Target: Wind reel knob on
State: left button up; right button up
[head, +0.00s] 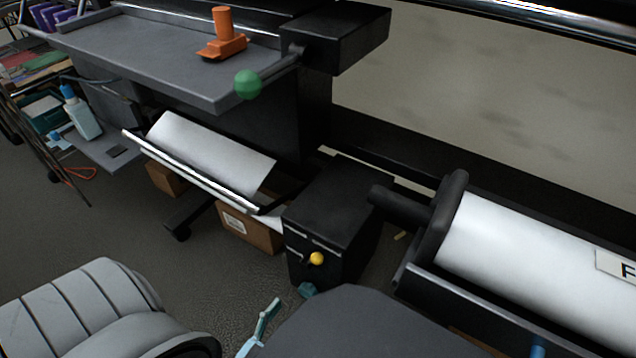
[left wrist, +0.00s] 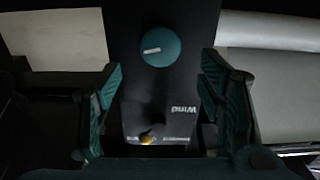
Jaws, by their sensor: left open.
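The reel knob (left wrist: 159,46) is a round teal knob with a white pointer mark, on the front of a black box (head: 335,210). The word WIND shows upside down beside it in the left wrist view, and the white mark points left there. In the head view the knob (head: 307,290) shows only in part, low on the box, below a yellow ball-ended lever (head: 316,258). My left gripper (left wrist: 160,75) is open, its teal fingers on either side of the knob's line and apart from it. In the head view one finger of my left gripper (head: 264,322) shows. My right gripper is not in view.
A large white roll (head: 530,240) lies in a black holder at right. A grey shelf (head: 165,60) holds an orange object (head: 222,40). A cardboard box (head: 250,230) stands below.

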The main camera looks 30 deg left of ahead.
aim_at(307, 296)
pick_arm(q)
jog(key=w, duration=0.6)
jog(key=shift+a+f+b, duration=0.1)
jog(key=shift+b, duration=0.2)
jog(key=shift+w, duration=0.5)
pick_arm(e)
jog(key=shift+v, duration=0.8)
pick_arm(q)
jog(key=c, duration=1.1)
jog(key=shift+c, duration=0.2)
jog(key=shift+m, duration=0.4)
jog(key=shift+m, duration=2.5)
